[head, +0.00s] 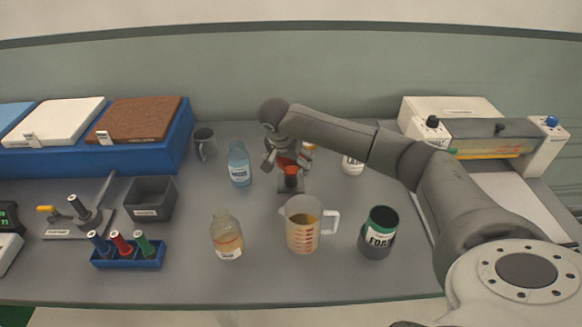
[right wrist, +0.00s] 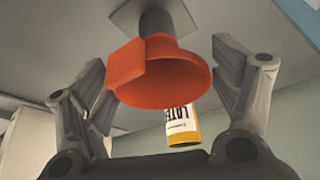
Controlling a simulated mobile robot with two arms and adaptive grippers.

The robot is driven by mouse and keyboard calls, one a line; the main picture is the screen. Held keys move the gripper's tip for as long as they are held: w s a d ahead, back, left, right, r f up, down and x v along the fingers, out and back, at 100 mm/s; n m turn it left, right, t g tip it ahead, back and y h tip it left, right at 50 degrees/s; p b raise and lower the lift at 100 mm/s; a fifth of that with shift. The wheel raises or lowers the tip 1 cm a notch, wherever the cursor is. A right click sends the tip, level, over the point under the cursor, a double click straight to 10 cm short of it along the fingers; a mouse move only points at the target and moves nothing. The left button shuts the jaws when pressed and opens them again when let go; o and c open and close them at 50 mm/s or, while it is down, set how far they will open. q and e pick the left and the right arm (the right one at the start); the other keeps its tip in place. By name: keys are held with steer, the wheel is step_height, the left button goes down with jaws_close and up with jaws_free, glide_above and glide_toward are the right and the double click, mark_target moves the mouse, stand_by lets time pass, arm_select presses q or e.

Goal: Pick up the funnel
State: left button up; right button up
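The orange funnel (right wrist: 150,75) sits on a grey post (right wrist: 158,20) with a square base plate, seen upside down in the right wrist view. In the head view the funnel (head: 291,170) is partly hidden by my right gripper (head: 286,158), which reaches over it from behind. In the right wrist view the fingers of my right gripper (right wrist: 162,85) are spread, one on each side of the funnel, and appear open. I cannot tell whether either finger touches it. My left gripper is not in view.
A bottle labelled LATEX (right wrist: 181,122) stands close by. A blue bottle (head: 239,165) is left of the funnel and a measuring jug (head: 301,236) in front. A clear bottle (head: 227,238) and a green-topped can (head: 377,236) flank the jug. A boxy machine (head: 480,128) stands right.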

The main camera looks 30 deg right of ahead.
steer(key=c, duration=0.5)
steer(key=shift+r, duration=0.1)
steer(key=shift+r+b, duration=0.5)
steer(key=shift+r, duration=0.1)
steer(key=s+a+r, duration=0.4)
steer(key=s+r, duration=0.1)
steer(key=r, duration=0.3)
steer(key=s+a+r+p, duration=0.1)
steer(key=s+a+r, duration=0.4)
steer(key=r, duration=0.3)
steer(key=shift+s+a+r, duration=0.15)
steer(key=shift+s+r, duration=0.15)
